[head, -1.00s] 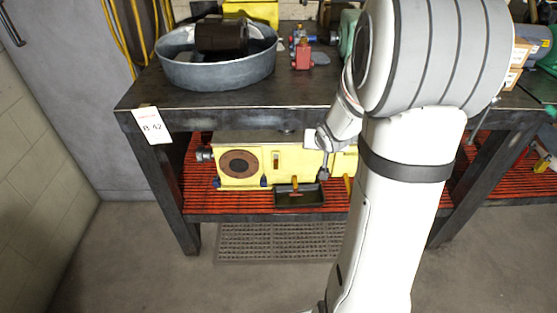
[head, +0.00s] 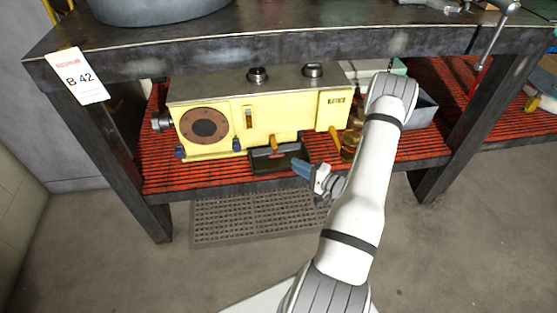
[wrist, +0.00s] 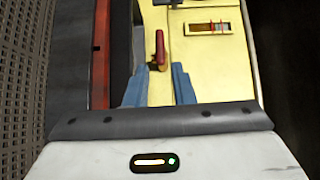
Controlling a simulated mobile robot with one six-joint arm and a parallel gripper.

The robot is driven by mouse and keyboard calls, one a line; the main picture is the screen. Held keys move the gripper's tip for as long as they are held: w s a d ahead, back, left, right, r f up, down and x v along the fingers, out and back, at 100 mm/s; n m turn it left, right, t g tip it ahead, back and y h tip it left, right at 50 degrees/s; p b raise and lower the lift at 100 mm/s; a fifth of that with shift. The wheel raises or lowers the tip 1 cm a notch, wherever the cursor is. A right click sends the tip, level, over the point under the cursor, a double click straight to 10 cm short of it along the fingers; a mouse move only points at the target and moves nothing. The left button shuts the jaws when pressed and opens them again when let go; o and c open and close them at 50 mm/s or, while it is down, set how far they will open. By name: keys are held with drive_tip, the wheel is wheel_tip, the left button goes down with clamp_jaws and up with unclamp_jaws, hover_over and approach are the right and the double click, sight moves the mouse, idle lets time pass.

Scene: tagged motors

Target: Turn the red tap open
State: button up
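The red tap (wrist: 160,48) shows in the wrist view as a small red lever on the side of a yellow machine (wrist: 215,62). In the head view a small orange-looking lever (head: 274,143) stands low on the machine's front (head: 285,115), above a black drip tray (head: 278,161); it looks like the same tap. My gripper (wrist: 157,85) is open and empty, with its blue-grey fingers either side of the tap's line. The tap lies beyond the fingertips, apparently untouched. In the head view my gripper (head: 303,168) is right of and below the tap, near the tray.
The machine stands on a red slatted shelf (head: 160,178) under a dark workbench (head: 200,48). The bench top edge overhangs it. A second yellow lever (head: 336,139) and a brass part (head: 350,146) are to the right. A floor grate (head: 245,220) lies below.

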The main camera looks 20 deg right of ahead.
sight(276, 154)
drive_tip(key=b+x, duration=0.2)
drive_tip(key=x, duration=0.5)
drive_tip(key=shift+w+a, duration=0.2)
drive_tip(key=shift+w, duration=0.1)
clamp_jaws()
drive_tip(key=shift+d, duration=0.15)
